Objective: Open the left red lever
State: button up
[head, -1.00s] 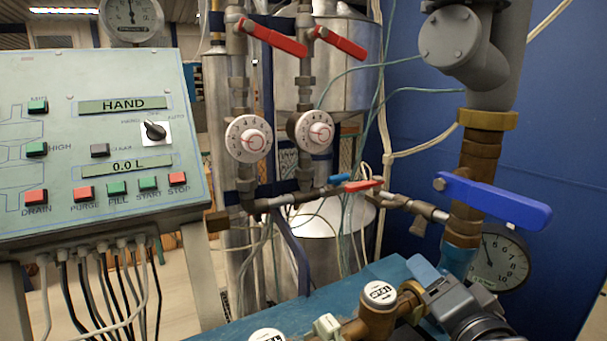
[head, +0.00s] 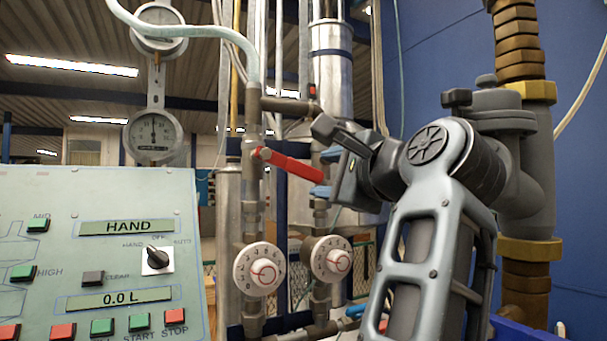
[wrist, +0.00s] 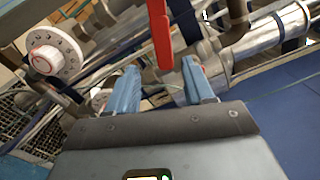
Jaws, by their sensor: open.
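The left red lever (head: 292,166) sits on the left vertical pipe and slants down to the right from its pivot. My gripper (head: 324,160) is at the lever's free end, with its fingers apart. In the wrist view, a red lever (wrist: 160,35) comes down from the top edge, and its tip lies near the gap between my two blue fingertips (wrist: 161,80). The jaws are open, and I see no finger clearly touching the lever. The right red lever is mostly hidden behind my gripper and cannot be made out clearly.
Two white round dials (head: 258,269) (head: 331,259) are below the levers. A control panel (head: 60,200) stands at left, under a pressure gauge (head: 153,136). A thick grey and brass pipe (head: 527,250) rises at right, close behind my arm.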

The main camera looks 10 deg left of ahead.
aim_at(307, 172)
jog(key=x, duration=0.2)
jog(key=p+x, duration=0.1)
jog(key=x, duration=0.2)
jog(key=p+x, duration=0.1)
jog(key=x, duration=0.2)
jog(key=shift+s+a+r, duration=0.15)
jog(key=shift+r, duration=0.25)
grip_shut()
